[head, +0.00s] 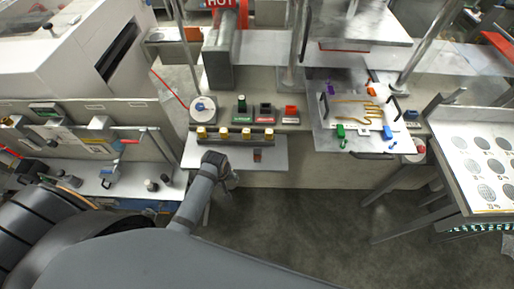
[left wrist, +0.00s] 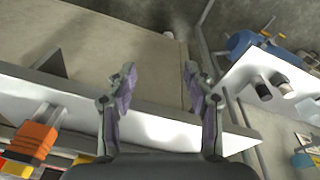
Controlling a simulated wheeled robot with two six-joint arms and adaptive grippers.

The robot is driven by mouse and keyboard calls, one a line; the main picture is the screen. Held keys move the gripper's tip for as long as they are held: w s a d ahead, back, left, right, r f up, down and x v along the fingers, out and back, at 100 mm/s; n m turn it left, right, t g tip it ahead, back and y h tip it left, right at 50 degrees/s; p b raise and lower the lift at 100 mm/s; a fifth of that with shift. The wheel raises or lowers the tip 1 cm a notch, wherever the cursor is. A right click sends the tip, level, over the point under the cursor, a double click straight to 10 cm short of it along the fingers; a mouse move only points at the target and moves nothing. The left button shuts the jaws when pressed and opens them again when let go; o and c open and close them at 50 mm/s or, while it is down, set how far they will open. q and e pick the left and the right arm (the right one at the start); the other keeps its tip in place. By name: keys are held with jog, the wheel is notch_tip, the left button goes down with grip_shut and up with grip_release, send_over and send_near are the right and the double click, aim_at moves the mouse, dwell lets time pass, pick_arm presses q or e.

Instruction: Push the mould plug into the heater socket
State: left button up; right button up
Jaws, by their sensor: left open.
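My left gripper (head: 230,178) is at the front edge of the white shelf (head: 210,157). A small orange-and-grey block (head: 257,155) sits on the shelf to the right of the gripper; what looks like the same block shows in the left wrist view (left wrist: 36,140). Behind it is a dark bar with several yellow-topped pieces (head: 223,134). No label identifies the mould plug or heater socket, so I cannot tell which pieces they are. My right gripper is out of view.
Green (head: 242,108), black (head: 266,112) and red (head: 291,112) fixtures stand behind the bar. To their right is a metal plate (head: 325,118) with orange wiring and coloured blocks. The floor (head: 300,215) in front is open.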

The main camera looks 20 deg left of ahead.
pick_arm(q)
jog(key=w+d+r+n+p, duration=0.1)
jog(key=w+d+r+n, duration=0.15)
jog(key=r, duration=0.55)
notch_tip(320, 180, up, 9)
jog(key=n+g+h+p, duration=0.2)
jog(key=n, duration=0.9)
send_over(257, 152)
jog(key=a, duration=0.1)
jog(key=shift+w+a+f, duration=0.1)
jog(key=shift+w+f, duration=0.1)
jog(key=f, duration=0.5)
jog(key=shift+d+f+p, duration=0.2)
jog(key=shift+d+p, duration=0.1)
jog(key=shift+f, duration=0.15)
jog(key=f, duration=0.1)
jog(key=f+p, duration=0.1)
jog(key=f, duration=0.2)
jog(key=shift+s+d, duration=0.1)
jog(key=shift+d, duration=0.2)
jog(key=shift+f, duration=0.4)
grip_shut()
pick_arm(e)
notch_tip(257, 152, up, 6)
